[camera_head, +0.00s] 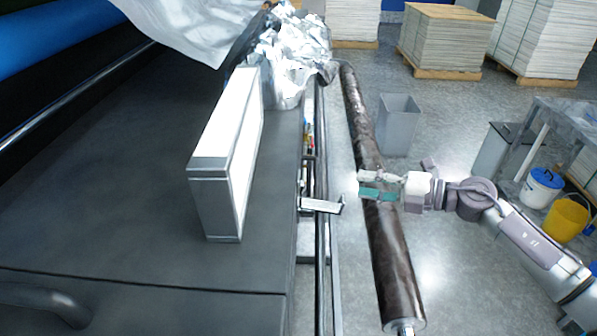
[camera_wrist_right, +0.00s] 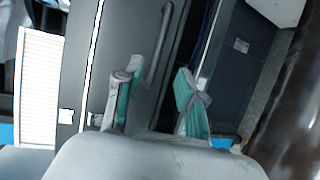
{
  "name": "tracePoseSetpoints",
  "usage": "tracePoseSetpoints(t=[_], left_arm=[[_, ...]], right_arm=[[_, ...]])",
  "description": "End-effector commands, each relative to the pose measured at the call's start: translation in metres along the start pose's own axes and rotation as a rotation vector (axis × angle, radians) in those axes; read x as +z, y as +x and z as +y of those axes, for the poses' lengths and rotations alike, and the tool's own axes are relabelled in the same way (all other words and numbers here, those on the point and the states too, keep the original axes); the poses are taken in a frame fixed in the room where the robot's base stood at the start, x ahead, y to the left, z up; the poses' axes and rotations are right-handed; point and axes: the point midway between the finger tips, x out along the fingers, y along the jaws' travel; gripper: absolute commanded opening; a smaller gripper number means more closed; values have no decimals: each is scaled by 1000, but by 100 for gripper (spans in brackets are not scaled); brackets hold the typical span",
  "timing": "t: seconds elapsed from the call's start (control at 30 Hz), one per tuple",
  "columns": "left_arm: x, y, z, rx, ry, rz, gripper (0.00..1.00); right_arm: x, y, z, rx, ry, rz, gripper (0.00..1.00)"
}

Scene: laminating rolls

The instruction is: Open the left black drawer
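My right gripper (camera_head: 364,185) reaches in from the right, above the long dark roll, with its fingers pointing left at the black machine (camera_head: 130,200). In the right wrist view, its two green-padded fingers (camera_wrist_right: 157,98) stand apart with nothing held between them. A grey bar-like handle (camera_wrist_right: 163,60) on a dark panel shows beyond and between the fingers, apparently clear of them. In the head view, a silver handle-like bracket (camera_head: 322,206) juts from the machine's right side, short of my fingertips. Which part is the left black drawer I cannot tell. My left gripper is not in view.
A dark roll (camera_head: 390,255) runs lengthwise under my right arm. A white box-like block (camera_head: 228,150) stands on the machine, with crumpled foil (camera_head: 285,55) behind it. A grey bin (camera_head: 398,122), yellow bucket (camera_head: 566,218) and white bucket (camera_head: 541,187) stand on the floor.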

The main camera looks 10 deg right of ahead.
Motion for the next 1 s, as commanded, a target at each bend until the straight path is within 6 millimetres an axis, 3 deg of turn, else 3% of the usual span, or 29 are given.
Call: tracePoseSetpoints(t=[0.17,0.33,0.5,0.7,1.0], left_arm=[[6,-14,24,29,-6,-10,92],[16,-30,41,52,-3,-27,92],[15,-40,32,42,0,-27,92],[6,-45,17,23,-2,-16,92],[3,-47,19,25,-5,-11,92]], right_arm=[[0,25,5,4,2,1,39],[0,62,6,6,4,1,39],[1,97,4,4,5,-1,39],[1,125,2,3,3,-1,39],[1,135,0,0,1,-2,39]])
